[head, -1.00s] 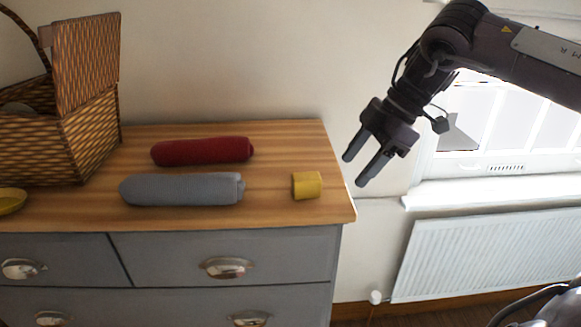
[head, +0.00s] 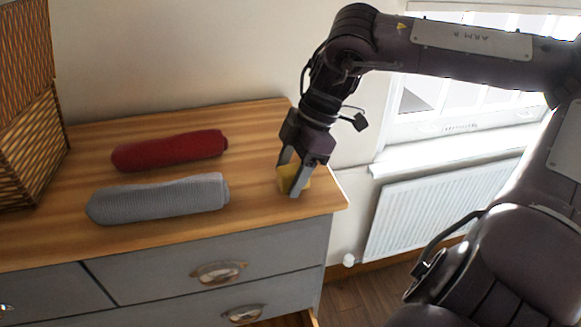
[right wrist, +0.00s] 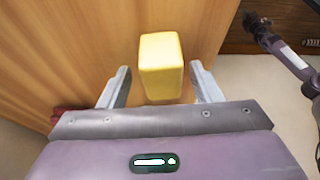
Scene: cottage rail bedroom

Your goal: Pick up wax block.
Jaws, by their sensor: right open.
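The yellow wax block (head: 291,179) stands on the wooden dresser top (head: 258,215) near its right end. My right gripper (head: 288,180) is at the block, pointing down, with its fingers open. In the right wrist view the wax block (right wrist: 161,66) lies between and slightly ahead of the two open fingers (right wrist: 161,88), with a gap on each side. In the head view the fingers hide part of the block. My left gripper is not in view.
A grey rolled towel (head: 160,198) and a red rolled towel (head: 170,150) lie left of the block. A wicker basket (head: 30,150) stands at the far left. The dresser's right edge is close to the block. A radiator (head: 430,212) is at right.

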